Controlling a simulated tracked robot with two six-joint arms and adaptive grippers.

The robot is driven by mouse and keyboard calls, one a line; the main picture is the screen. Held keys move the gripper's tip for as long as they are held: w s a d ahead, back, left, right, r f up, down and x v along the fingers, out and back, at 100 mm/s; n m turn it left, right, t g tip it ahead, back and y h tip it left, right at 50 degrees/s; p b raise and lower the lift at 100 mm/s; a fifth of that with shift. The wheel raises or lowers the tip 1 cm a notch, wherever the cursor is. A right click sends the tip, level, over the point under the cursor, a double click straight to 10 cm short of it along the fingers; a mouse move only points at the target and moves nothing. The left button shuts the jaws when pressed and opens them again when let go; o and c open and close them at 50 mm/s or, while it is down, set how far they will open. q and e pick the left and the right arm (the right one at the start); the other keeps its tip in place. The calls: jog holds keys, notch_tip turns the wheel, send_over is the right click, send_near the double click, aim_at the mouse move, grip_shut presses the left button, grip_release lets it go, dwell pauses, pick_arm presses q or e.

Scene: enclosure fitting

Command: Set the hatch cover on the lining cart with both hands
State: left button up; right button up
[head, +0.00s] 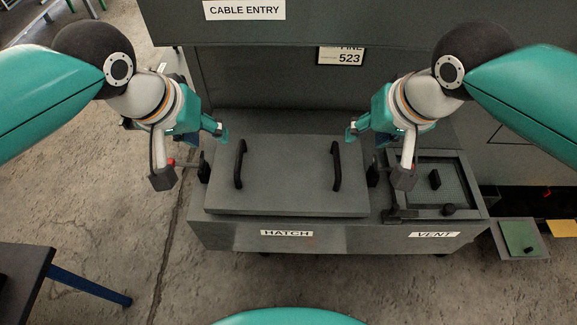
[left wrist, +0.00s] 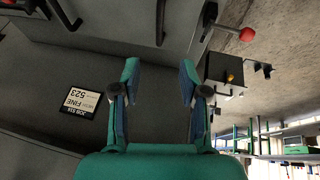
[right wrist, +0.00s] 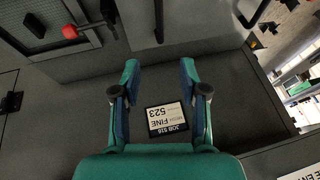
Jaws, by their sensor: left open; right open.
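The hatch cover (head: 288,180) is a flat grey panel with two upright black bar handles, a left one (head: 240,164) and a right one (head: 337,165). My left gripper (head: 208,132) is open and empty near the cover's back left corner, apart from the left handle. My right gripper (head: 362,130) is open and empty near the back right corner, apart from the right handle. In the left wrist view (left wrist: 158,68) and right wrist view (right wrist: 159,67) nothing is between the fingers.
Red-knobbed parts show in the left wrist (left wrist: 247,34) and right wrist (right wrist: 70,31) views. The grey enclosure (head: 260,70) stands behind. A dark table (head: 22,270) is at lower left.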

aim_at(238, 157)
pick_arm(q)
jog(key=x, duration=1.6)
jog(key=shift+f, duration=0.25)
pick_arm(e)
jog(key=x, duration=1.6)
jog(key=shift+f, duration=0.2)
pick_arm(q)
grip_shut()
pick_arm(e)
grip_shut()
